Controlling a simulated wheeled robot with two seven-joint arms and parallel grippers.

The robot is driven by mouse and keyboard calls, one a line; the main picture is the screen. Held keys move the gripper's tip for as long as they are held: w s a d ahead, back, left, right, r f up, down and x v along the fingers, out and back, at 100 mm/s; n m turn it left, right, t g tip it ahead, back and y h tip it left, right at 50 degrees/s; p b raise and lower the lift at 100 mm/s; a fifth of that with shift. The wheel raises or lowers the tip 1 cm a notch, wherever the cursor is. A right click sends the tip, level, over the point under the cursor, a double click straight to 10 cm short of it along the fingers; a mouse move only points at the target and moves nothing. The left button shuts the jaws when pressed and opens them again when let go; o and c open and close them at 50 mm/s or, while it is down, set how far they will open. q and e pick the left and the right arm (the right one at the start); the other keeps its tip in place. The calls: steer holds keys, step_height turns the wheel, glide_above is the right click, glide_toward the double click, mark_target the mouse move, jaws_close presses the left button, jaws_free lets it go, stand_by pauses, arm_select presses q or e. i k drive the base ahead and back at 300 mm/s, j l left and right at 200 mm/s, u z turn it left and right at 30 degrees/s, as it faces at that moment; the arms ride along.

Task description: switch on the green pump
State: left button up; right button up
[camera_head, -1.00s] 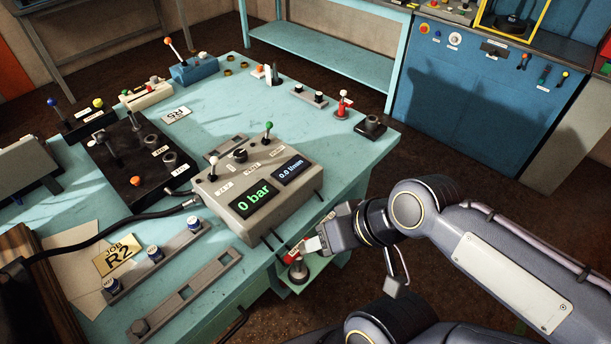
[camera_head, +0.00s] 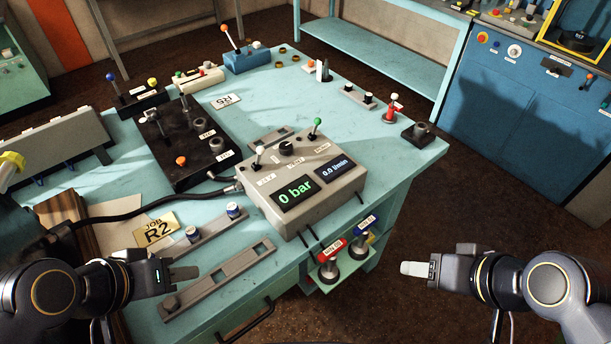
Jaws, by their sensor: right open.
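The grey control box (camera_head: 305,185) stands on the turquoise table, its displays reading 0 bar and 0.0 l/min. The small labels are too blurred to read. My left gripper (camera_head: 184,273) is at the table's near left, apart from the box; its jaw gap does not show. My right gripper (camera_head: 416,268) is open and empty over the floor, right of the table. Neither touches a lever.
Red-tagged (camera_head: 331,250) and blue-tagged (camera_head: 366,223) couplings stand on a low shelf at the table's front. A black block (camera_head: 180,150) with levers and sockets lies left of the box. A black hose (camera_head: 140,215) runs to the box. Floor between table and blue cabinet (camera_head: 510,100) is clear.

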mark_target(316, 126)
steer(key=i+l+u, duration=0.2)
steer(key=l, duration=0.25)
steer(key=l+u, duration=0.25)
steer(key=l, duration=0.2)
steer(key=l+u, duration=0.2)
steer(key=l, duration=0.3)
steer(key=i, duration=0.05)
